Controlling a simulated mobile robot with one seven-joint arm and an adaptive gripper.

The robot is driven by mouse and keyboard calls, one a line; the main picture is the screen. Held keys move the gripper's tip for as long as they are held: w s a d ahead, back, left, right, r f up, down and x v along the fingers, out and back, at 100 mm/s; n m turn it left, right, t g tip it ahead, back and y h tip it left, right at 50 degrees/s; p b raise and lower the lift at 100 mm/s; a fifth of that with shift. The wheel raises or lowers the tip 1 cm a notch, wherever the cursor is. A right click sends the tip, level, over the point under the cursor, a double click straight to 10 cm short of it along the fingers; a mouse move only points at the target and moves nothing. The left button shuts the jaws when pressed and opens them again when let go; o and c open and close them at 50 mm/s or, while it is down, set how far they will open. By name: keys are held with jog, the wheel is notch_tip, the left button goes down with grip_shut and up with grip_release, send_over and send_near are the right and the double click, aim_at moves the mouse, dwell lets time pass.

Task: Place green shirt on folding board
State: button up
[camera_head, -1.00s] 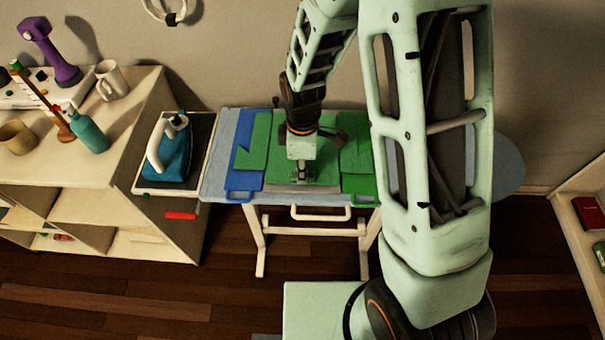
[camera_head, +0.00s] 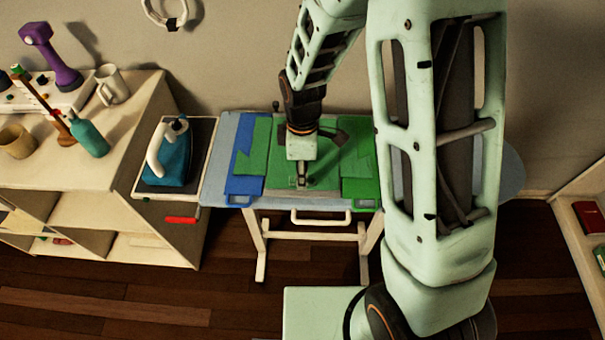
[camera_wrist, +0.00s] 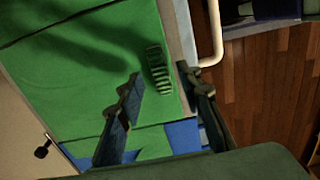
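The green shirt (camera_head: 268,163) lies spread on the folding board on the table, with its sleeve parts reaching over the side panels. It fills much of the wrist view (camera_wrist: 85,65). Blue also shows in the wrist view (camera_wrist: 183,137). My gripper (camera_head: 304,184) points down over the shirt's front middle. In the wrist view my gripper (camera_wrist: 166,85) has its fingers apart, with nothing clearly held between them. Contact with the cloth cannot be told.
An iron (camera_head: 170,152) stands on a tray left of the board. A shelf unit (camera_head: 75,180) with a mug (camera_head: 112,84), a teal bottle (camera_head: 88,135) and a purple dumbbell (camera_head: 50,55) is further left. A bookshelf (camera_head: 575,215) is at the right. My arm hides the board's right end.

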notch_tip(320, 180, up, 11)
jog(key=shift+f, duration=0.2)
dwell(0.6)
